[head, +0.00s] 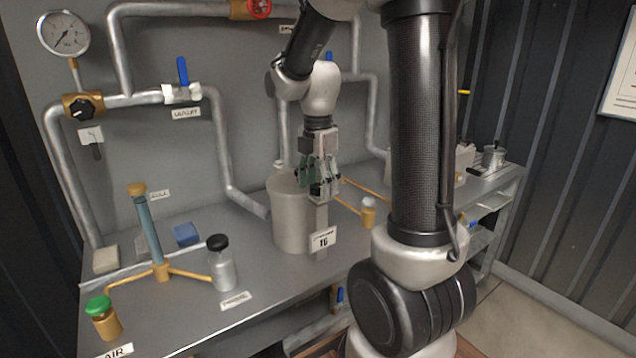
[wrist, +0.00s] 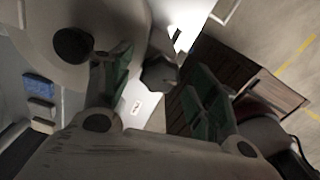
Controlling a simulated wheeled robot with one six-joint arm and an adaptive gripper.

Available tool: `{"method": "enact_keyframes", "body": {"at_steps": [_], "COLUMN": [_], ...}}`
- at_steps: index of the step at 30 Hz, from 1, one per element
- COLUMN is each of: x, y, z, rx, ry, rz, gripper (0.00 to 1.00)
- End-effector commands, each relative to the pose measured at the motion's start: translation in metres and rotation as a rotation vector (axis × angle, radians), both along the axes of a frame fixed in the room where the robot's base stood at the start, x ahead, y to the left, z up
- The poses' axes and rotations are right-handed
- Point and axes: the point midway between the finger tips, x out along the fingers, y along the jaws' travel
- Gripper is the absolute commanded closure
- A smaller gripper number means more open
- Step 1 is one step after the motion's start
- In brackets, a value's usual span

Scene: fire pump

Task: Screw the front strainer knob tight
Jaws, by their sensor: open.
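My gripper (head: 318,182) is open, its fingers at the upper front right of a grey cylindrical vessel (head: 290,222) on the bench. In the wrist view my gripper (wrist: 164,84) has its two green-padded fingers spread apart. A small dark grey faceted knob (wrist: 158,74) shows in the gap, closer to the left finger; I cannot tell whether it touches. The fingers and wrist hide this knob in the head view. A large pale rounded body with a dark round spot (wrist: 73,45) fills the upper left of the wrist view, beside the left finger.
A sign marked 16 (head: 322,239) stands before the vessel. A black-capped bottle (head: 222,264), a blue block (head: 186,234) and a green-capped brass fitting (head: 103,317) are to the left. Pipes (head: 215,125) run along the wall behind. The bench front is mostly clear.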

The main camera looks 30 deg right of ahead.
Motion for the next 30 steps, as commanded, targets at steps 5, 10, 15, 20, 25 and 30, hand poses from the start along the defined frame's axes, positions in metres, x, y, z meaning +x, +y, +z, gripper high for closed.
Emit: {"method": "enact_keyframes", "body": {"at_steps": [5, 10, 15, 20, 25, 30], "x": [0.0001, 0.0001, 0.0001, 0.0002, 0.0002, 0.0003], "y": [0.0000, 0.0000, -0.0001, 0.0000, -0.0001, 0.0000], "z": [0.0002, 0.0003, 0.0004, 0.0005, 0.0005, 0.0006], "rx": [0.000, 0.000, 0.000, 0.000, 0.000, 0.000], "ry": [0.000, 0.000, 0.000, 0.000, -0.001, -0.001], "rz": [0.000, 0.000, -0.008, -0.046, -0.138, -0.279], "gripper": [0.64, 0.86, 0.86, 0.86, 0.86, 0.86]}}
